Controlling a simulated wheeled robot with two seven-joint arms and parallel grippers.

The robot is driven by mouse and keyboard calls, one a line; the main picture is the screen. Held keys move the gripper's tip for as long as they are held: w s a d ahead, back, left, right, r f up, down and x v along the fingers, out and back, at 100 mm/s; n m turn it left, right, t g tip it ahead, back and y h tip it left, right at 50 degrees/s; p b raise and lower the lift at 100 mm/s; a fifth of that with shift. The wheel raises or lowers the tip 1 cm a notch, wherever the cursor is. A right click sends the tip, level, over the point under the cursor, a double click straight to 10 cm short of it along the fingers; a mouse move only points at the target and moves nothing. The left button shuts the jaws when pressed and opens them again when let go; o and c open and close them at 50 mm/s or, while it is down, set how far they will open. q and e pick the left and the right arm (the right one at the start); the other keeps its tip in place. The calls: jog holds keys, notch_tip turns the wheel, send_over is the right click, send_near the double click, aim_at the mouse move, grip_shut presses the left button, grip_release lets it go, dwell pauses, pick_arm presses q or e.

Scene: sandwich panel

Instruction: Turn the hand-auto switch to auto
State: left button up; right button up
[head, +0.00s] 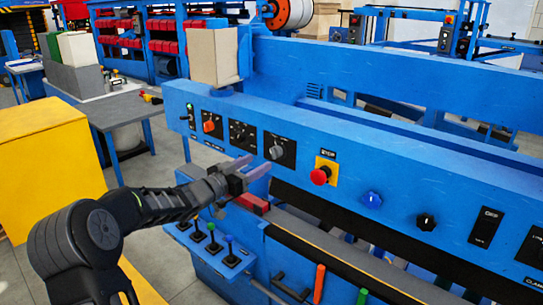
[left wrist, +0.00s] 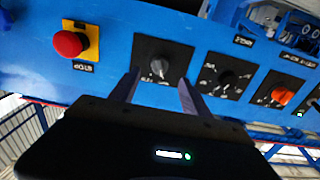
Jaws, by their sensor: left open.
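A grey rotary knob (head: 276,152) sits on a square black plate on the front of the blue panel (head: 300,135). Its lettering is too small to read, so I cannot confirm that it is the hand-auto switch. My left gripper (head: 257,165) is open and empty, its fingers pointing at the panel just in front of this knob. In the left wrist view the knob (left wrist: 158,67) shows between the two spread fingertips, with its pointer roughly upright in that picture. The fingers appear apart from the knob. My right gripper is not in view.
Beside the knob are a black selector (head: 242,133), an orange knob (head: 208,126) and a red mushroom button (head: 319,176) on yellow. A blue knob (head: 372,200) and a black knob (head: 426,222) lie further right.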

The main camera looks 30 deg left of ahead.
aim_at(272, 155)
pick_arm(q)
jog(key=w, duration=0.2)
jog(key=w+p, duration=0.1)
jog(key=w, duration=0.2)
jog(key=w+d+p, duration=0.1)
jog(key=w, duration=0.1)
jog(key=shift+w, duration=0.4)
jog(key=shift+c, duration=0.3)
grip_shut()
